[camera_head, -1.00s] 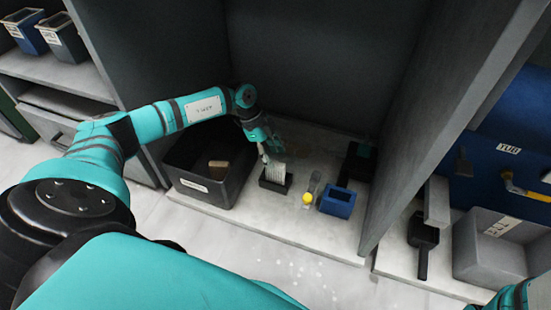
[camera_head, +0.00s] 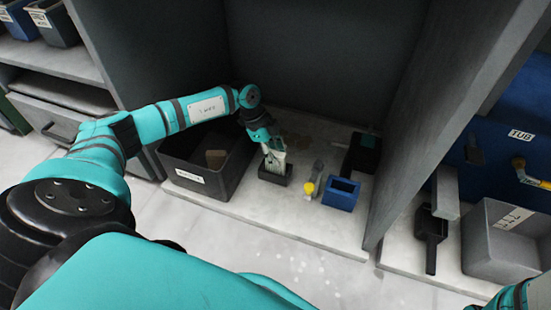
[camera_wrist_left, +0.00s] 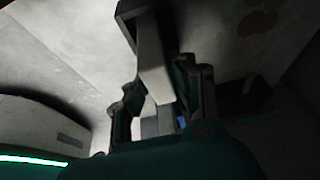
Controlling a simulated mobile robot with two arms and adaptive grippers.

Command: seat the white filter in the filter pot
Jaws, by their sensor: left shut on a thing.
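The white filter (camera_head: 276,160) stands upright in the head view, its lower end at a small dark holder (camera_head: 274,178) on the bench. My left gripper (camera_head: 270,150) is shut on the filter's upper part from above. In the left wrist view, the pale filter (camera_wrist_left: 153,65) runs between my fingers (camera_wrist_left: 160,105) toward a dark frame. I cannot tell whether its lower end is still inside the holder. A blue open-topped square container (camera_head: 341,194) stands to the right; I cannot tell whether it is the filter pot. My right gripper is out of view.
A large dark bin (camera_head: 207,168) with a brown block stands left of the holder. A yellow-ended item (camera_head: 309,188) lies between holder and blue container. A dark box (camera_head: 363,152) stands behind. A partition (camera_head: 420,130) bounds the right side. The bench's front strip is clear.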

